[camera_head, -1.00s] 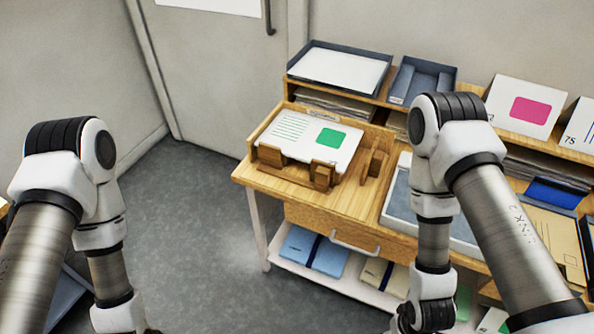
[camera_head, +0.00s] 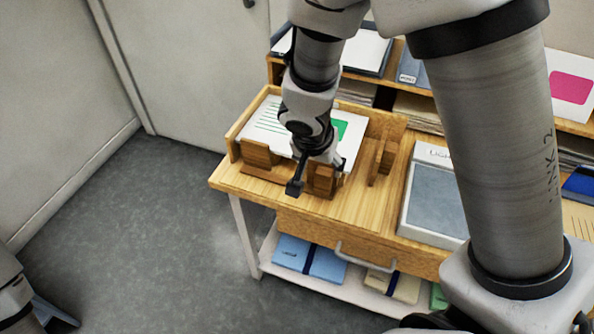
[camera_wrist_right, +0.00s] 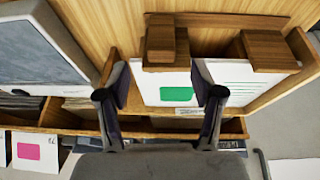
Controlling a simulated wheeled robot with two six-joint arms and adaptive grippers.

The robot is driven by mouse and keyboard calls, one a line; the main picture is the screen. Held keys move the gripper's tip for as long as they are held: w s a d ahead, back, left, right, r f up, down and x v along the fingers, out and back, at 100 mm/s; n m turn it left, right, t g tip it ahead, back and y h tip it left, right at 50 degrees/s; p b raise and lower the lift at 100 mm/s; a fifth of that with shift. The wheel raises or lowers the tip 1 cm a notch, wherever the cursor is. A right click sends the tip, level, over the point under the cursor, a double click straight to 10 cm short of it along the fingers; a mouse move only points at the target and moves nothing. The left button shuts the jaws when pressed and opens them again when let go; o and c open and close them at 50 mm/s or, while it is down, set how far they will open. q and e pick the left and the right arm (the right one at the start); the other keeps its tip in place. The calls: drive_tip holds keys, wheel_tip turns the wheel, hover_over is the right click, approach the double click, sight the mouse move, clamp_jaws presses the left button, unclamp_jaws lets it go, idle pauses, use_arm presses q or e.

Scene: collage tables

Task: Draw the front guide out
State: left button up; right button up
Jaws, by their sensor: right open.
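White sheets with green lines and a green square (camera_head: 264,124) lie behind the guide. My right gripper is open and points down over the right block. In the right wrist view, the fingers (camera_wrist_right: 162,95) are spread over the sheets, with the guide's knobbed block (camera_wrist_right: 162,42) just beyond them. I cannot tell whether they touch anything. My left gripper is out of view.
Another wooden guide (camera_head: 386,158) stands to the right of the sheets. A grey-topped white box (camera_head: 437,200) is farther right. A drawer handle (camera_head: 364,259) sticks out below the tabletop. Floor (camera_head: 150,220) to the left is clear.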

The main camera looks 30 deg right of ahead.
sight(324, 173)
drive_tip(key=b+x, duration=0.1)
drive_tip(key=x, duration=0.1)
drive_tip(key=b+x, duration=0.3)
drive_tip(key=x, duration=0.1)
drive_tip(key=shift+w+d+r+b, duration=0.15)
drive_tip(key=shift+w+d+b, duration=0.05)
drive_tip(key=shift+w+b, duration=0.15)
drive_tip(key=shift+d, duration=0.1)
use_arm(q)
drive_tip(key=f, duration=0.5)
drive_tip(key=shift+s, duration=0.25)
use_arm(e)
drive_tip(key=shift+t, duration=0.3)
